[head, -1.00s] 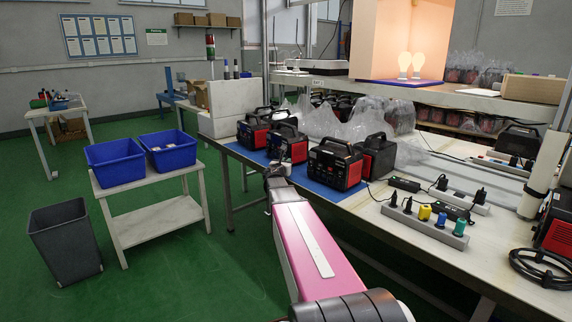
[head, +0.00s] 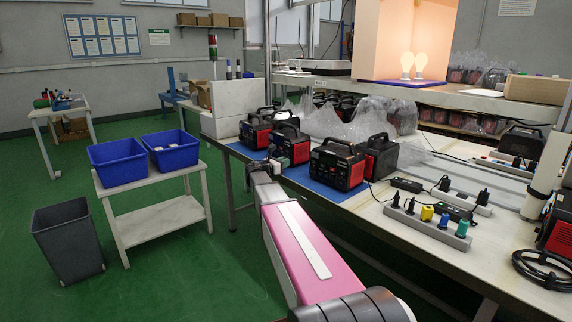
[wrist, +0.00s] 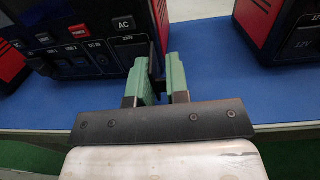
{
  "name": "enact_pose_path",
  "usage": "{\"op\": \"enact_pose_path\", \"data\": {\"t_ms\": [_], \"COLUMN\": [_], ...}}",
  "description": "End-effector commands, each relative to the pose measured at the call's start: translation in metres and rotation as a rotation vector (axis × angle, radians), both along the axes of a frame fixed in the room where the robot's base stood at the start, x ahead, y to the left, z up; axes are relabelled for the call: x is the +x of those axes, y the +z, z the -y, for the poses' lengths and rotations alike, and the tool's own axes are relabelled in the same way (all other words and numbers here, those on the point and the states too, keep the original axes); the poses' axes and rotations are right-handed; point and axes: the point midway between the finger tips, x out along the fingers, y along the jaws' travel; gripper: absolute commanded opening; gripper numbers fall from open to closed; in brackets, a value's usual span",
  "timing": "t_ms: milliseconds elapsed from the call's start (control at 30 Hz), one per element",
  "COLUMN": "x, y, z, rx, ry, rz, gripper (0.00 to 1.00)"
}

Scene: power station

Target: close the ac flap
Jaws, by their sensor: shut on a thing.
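The power station (wrist: 90,40), black and red with an AC button and printed ports, fills the upper left of the wrist view. In the head view it is the black and red station (head: 291,143) just beyond my gripper (head: 277,163). The ac flap (wrist: 157,62) appears as a thin dark upright piece at the right side of its front, beside the AC button. My gripper (wrist: 160,82), with green finger pads, is shut on the flap's edge. The pads hide part of the flap, and its exact angle is hard to tell.
Another power station (head: 338,167) stands close on the right, and its side also shows in the wrist view (wrist: 286,32). The stations stand on a blue mat (wrist: 215,75) on the workbench. Blue bins (head: 117,163) on a small white table are to the left.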

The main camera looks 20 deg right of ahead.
Motion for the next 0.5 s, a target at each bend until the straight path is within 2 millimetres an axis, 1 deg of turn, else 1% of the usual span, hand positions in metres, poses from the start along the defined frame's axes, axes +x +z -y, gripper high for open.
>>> {"op": "enact_pose_path", "data": {"t_ms": [33,500], "x": [0.006,0.024], "y": [-0.001,-0.001], "z": [-0.001,-0.007], "rx": [0.0,0.0], "ry": [-0.047,-0.491], "rz": [0.001,0.0], "gripper": [0.0,0.0]}}
